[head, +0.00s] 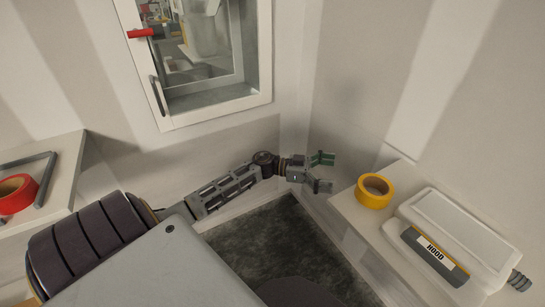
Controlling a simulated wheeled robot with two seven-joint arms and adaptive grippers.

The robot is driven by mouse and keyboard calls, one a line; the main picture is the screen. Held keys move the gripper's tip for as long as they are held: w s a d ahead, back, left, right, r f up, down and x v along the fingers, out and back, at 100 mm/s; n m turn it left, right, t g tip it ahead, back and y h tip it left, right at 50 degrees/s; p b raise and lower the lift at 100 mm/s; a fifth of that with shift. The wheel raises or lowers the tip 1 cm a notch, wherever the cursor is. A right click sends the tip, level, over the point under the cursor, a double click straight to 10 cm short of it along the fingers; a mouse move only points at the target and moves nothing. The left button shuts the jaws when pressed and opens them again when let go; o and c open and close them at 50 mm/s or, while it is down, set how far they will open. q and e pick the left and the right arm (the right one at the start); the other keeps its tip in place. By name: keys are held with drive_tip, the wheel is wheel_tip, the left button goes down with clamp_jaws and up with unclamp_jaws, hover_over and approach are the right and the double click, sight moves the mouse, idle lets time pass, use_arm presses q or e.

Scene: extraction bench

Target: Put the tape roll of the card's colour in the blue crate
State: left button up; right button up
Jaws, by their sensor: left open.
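A red tape roll (14,204) lies on the left-hand shelf, partly cut off by the picture's left edge. My left gripper (326,172) is open and empty, its fingers pointing right. In the picture it is just left of the yellow roll, with a gap between them. The card and the blue crate are not in view. My right gripper is not in view.
A white box with a grey panel labelled HOOD (435,254) stands right of the yellow roll. A grey angled bar (47,180) lies by the red roll on the left shelf (68,165). Dark floor shows between the shelves.

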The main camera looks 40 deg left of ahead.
use_arm(q)
drive_tip(key=w+a+f+n+t+y, duration=0.25)
drive_tip(key=f+n+t+y, duration=0.2)
drive_tip(key=f, duration=0.25)
drive_tip(key=w+a+f+n+t+y, duration=0.25)
drive_tip(key=f+n+y, duration=0.2)
drive_tip(key=f, duration=0.35)
drive_tip(key=s+a+f+n+g+y, duration=0.1)
drive_tip(key=s+a+f+y, duration=0.15)
drive_tip(key=f, duration=0.65)
drive_tip(key=s+a+f+n+g+y, duration=0.15)
drive_tip(key=s+f+y, duration=0.25)
drive_tip(key=f, duration=0.4)
drive_tip(key=s+d+f+g+y, duration=0.25)
drive_tip(key=s+f+g, duration=0.25)
drive_tip(key=s+f, duration=0.75)
drive_tip(key=s+d+f+g, duration=0.3)
drive_tip(key=s+f, duration=0.3)
drive_tip(key=s, duration=0.2)
drive_tip(key=s+d+f+m+g+h, duration=0.1)
drive_tip(key=s+d+f+g, duration=0.2)
drive_tip(key=s, duration=0.5)
wheel_tip(320, 180, down, 3)
drive_tip(key=shift+d+r, duration=0.1)
drive_tip(key=shift+d, duration=0.6)
